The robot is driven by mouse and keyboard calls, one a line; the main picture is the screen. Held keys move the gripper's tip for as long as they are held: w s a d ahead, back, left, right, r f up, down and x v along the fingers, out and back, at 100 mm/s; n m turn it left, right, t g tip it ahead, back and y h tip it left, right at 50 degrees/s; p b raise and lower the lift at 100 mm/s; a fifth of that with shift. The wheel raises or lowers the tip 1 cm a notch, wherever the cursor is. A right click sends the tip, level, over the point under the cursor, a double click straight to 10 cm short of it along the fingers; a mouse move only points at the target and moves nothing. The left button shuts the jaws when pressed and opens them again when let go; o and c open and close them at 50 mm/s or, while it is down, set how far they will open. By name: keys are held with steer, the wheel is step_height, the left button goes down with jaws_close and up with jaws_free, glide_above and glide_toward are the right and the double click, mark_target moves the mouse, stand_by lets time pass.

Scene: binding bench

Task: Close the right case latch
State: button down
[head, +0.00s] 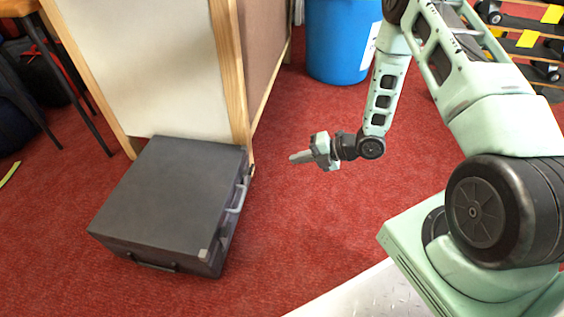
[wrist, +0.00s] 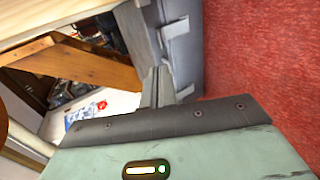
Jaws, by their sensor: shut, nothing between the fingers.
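A dark grey case (head: 170,195) lies flat on the carpet at the left of the head view, its lid looking down. A light grey fitting (head: 203,253) sits at its near right corner, and a light grey bar-like part (head: 237,198) is on its right side. I cannot tell which part is the right latch or its state. My gripper (head: 294,158) is shut and empty, to the right of the case and apart from it. In the wrist view, the shut fingers (wrist: 157,86) show in front of a grey side with light fittings (wrist: 176,28), probably the case.
A wood-edged panel (head: 236,75) stands close behind the case. A blue bin (head: 340,40) is at the back, and a stool (head: 50,70) is at the far left. Red carpet (head: 290,225) is clear between the case and my base.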

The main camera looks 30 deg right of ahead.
mark_target(252, 169)
steer(key=b+x, duration=0.8)
steer(key=x, duration=0.5)
steer(key=shift+w+a, duration=0.2)
steer(key=shift+a, duration=0.1)
